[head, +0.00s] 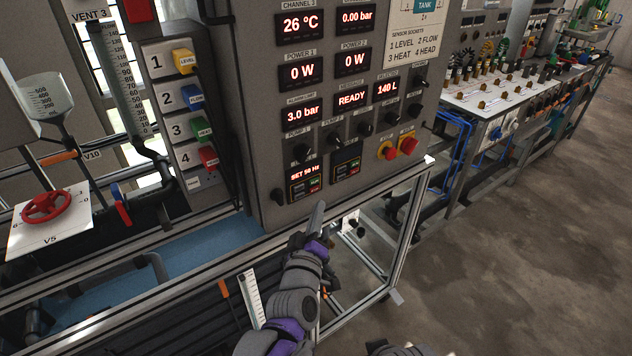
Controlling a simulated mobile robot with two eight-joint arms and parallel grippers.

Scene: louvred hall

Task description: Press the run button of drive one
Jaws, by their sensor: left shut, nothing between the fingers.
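Two small drive panels sit low on the grey control cabinet. The left drive (305,181) has a red display reading "SET 50 Hz" and small green and red buttons; its labels are too small to read. The right drive (346,168) is similar. I cannot read which is numbered one. My left gripper (318,207) is shut and empty, its fingers pointing up just below the left drive's buttons. In the picture it appears apart from them.
Knobs (302,152) sit above the drives, with red and yellow stop buttons (409,145) to the right. A metal frame rail (375,190) runs below the cabinet. A valve with a red handwheel (46,207) stands at left. Open floor (520,250) lies at right.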

